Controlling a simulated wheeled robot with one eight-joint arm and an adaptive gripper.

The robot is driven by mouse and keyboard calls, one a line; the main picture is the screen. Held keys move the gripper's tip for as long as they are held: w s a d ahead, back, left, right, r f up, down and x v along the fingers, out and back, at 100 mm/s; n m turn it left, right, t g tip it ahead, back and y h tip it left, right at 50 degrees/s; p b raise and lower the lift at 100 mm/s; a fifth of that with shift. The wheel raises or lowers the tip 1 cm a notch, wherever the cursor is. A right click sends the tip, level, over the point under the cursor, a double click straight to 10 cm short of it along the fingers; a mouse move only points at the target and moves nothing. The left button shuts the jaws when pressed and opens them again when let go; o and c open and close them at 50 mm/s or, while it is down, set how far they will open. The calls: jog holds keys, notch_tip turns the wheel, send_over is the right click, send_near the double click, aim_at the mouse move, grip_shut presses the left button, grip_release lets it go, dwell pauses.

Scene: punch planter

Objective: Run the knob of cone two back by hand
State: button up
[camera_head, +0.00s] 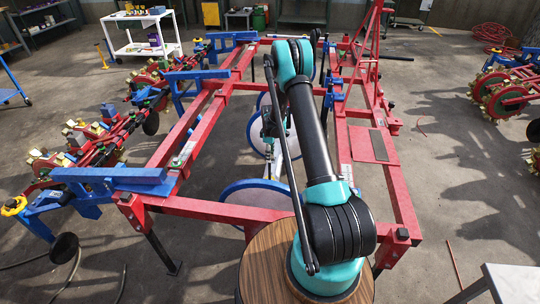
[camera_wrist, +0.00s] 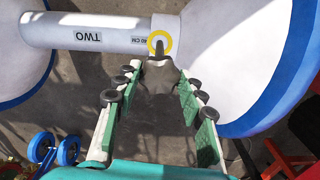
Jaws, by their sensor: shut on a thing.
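In the wrist view a white tube marked TWO (camera_wrist: 40,32) and 40 CM runs across the top between two large white, blue-rimmed discs. The disc on the right (camera_wrist: 235,60) stands close to my gripper. A yellow ring (camera_wrist: 160,34) marks the tube near its right end. From there a dark grey lobed knob (camera_wrist: 160,78) points towards me. In the head view my arm hides most of this part; the blue-rimmed discs (camera_head: 250,187) show beneath the red frame.
The red frame (camera_head: 190,208) surrounds my working area. Blue brackets (camera_head: 110,177) and toothed row units (camera_head: 100,135) stand at the left. More row units (camera_head: 505,95) stand at the right. A white cart (camera_head: 140,48) is behind. Blue wheels (camera_wrist: 68,150) show low in the wrist view.

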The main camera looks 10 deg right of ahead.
jog(key=o, duration=1.2)
jog(key=shift+c, duration=0.2)
notch_tip(320, 180, up, 12)
notch_tip(320, 180, up, 12)
